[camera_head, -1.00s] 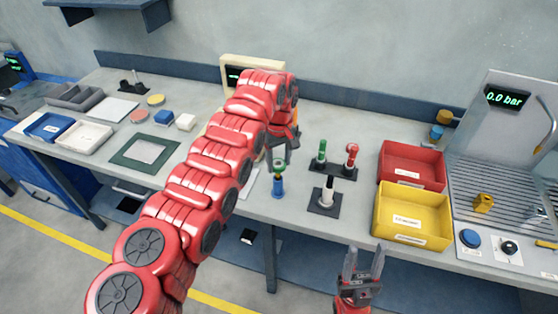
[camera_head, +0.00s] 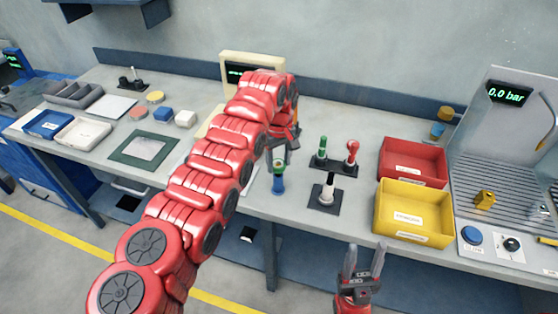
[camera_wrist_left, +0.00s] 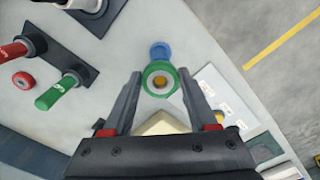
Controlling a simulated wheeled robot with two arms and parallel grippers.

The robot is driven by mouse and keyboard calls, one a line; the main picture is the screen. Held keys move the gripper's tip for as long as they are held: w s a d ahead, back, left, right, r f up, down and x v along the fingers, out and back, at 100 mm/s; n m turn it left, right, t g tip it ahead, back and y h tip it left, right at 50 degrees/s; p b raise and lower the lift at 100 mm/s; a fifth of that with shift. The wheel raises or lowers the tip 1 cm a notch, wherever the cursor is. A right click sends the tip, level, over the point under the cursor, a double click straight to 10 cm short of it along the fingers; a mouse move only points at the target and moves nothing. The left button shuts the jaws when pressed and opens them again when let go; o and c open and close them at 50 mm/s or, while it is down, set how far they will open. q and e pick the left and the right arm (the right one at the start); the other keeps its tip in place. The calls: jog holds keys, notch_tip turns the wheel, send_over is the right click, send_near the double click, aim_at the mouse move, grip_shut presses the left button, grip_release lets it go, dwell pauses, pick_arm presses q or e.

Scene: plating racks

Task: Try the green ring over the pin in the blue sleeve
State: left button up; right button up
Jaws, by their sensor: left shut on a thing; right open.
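The green ring (camera_wrist_left: 148,84) is between the fingertips of my left gripper (camera_wrist_left: 160,76), which is shut on it in the left wrist view. A brass-coloured pin (camera_wrist_left: 160,82) shows through the ring's hole. The blue sleeve (camera_wrist_left: 160,51) stands just beyond the ring there. In the head view the green ring (camera_head: 279,163) is at the top of the upright blue sleeve (camera_head: 278,184); I cannot tell how far it is over the pin. My left arm partly hides the left gripper (camera_head: 281,153) there. My right gripper (camera_head: 364,250) is open and empty at the table's front edge.
Right of the sleeve stand a green-handled tool (camera_head: 322,148), a red-handled tool (camera_head: 352,151) and a white-topped post (camera_head: 328,187) on dark bases. A red bin (camera_head: 412,178) and a yellow bin (camera_head: 412,237) are further right. A panel reading 0.0 bar stands at the far right.

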aim_at(279, 166)
pick_arm(q)
jog(key=shift+f+b, duration=0.3)
jog(key=shift+f, duration=0.3)
jog(key=shift+r, duration=0.15)
dwell(1.1)
jog(key=shift+r, duration=3.15)
jog(key=shift+p, duration=0.3)
